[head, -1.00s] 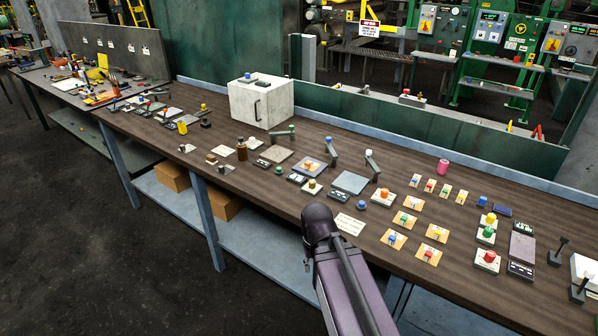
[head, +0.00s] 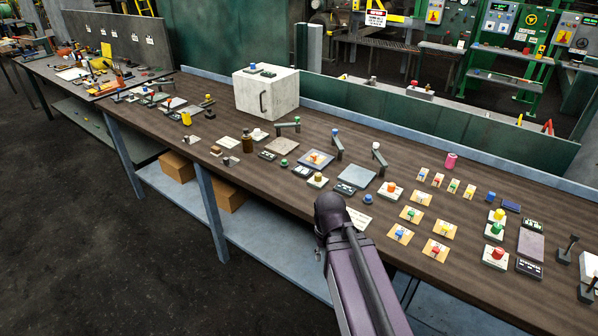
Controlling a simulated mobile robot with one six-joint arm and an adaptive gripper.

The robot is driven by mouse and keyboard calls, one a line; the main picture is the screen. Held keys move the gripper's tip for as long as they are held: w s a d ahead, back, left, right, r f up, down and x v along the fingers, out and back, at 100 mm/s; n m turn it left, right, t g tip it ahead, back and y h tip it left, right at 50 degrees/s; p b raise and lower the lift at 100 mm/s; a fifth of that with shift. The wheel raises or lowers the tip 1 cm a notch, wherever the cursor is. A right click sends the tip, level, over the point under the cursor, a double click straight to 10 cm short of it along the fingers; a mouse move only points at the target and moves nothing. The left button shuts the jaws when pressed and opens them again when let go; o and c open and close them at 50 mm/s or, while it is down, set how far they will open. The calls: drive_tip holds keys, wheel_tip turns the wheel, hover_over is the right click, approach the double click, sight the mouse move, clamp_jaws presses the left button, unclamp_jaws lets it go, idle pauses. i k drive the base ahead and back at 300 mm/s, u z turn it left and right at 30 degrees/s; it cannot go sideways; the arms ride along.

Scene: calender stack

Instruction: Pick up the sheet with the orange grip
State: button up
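A small blue-edged sheet with an orange grip on top (head: 316,159) lies flat on the long brown bench, near the middle of the picture. A bare grey plate (head: 282,146) lies to its left and a bare blue-grey plate (head: 357,177) to its right, each beside a bent post. Another orange knob (head: 391,188) sits on a white block further right. My dark arm reaches up from the bottom in front of the bench edge, below and right of the sheet. My gripper does not show, and the sheet is apart from my arm.
A white cabinet (head: 266,91) stands behind the sheet. A brown bottle (head: 247,141) and small blocks stand to its left. Several yellow cards with coloured knobs (head: 411,214) and a pink cylinder (head: 450,161) are to the right. A low green wall (head: 440,127) runs behind the bench.

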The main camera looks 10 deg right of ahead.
sight(315, 158)
drive_tip(key=k, duration=0.65)
drive_tip(key=u, duration=0.25)
drive_tip(key=i, duration=1.5)
drive_tip(key=z, duration=0.55)
